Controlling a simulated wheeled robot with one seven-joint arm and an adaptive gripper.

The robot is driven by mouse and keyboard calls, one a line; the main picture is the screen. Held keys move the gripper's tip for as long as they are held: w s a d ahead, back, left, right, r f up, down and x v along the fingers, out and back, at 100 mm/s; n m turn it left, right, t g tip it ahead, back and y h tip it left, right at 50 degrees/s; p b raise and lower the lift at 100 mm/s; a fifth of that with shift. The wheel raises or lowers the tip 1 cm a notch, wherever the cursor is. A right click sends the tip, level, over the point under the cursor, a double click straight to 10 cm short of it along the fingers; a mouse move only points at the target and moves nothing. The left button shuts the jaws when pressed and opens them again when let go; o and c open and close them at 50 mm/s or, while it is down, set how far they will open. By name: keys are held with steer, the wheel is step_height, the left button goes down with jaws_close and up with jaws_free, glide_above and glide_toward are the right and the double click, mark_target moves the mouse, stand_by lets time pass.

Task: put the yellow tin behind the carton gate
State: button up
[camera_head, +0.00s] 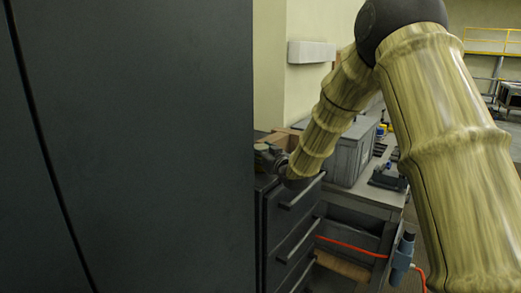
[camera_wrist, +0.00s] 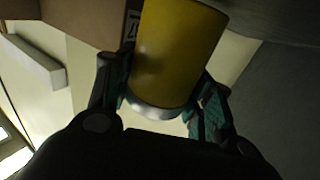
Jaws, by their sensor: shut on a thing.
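The yellow tin (camera_wrist: 175,55) shows large in the wrist view, with a pale metal rim at its near end. My gripper (camera_wrist: 165,95) has a finger on each side of the tin and is shut on it. Brown carton (camera_wrist: 85,18) shows behind the tin at the upper left of the wrist view, with a dark printed label beside the tin; I cannot tell whether this is the carton gate. In the head view my gripper (camera_head: 268,160) is small above the dark drawer cabinet (camera_head: 290,225), partly hidden by the tall dark panel. The tin cannot be made out there.
A tall dark panel (camera_head: 130,140) blocks the left half of the head view. A grey lidded bin (camera_head: 350,155) stands on the bench right of the cabinet. A white wall box (camera_head: 311,52) is above. An orange cable (camera_head: 350,247) hangs below the bench.

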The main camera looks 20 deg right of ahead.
steer(key=shift+s+f, duration=0.1)
steer(key=shift+f, duration=0.05)
steer(key=shift+f, duration=0.1)
steer(key=shift+f, duration=0.1)
steer(key=o, duration=1.3)
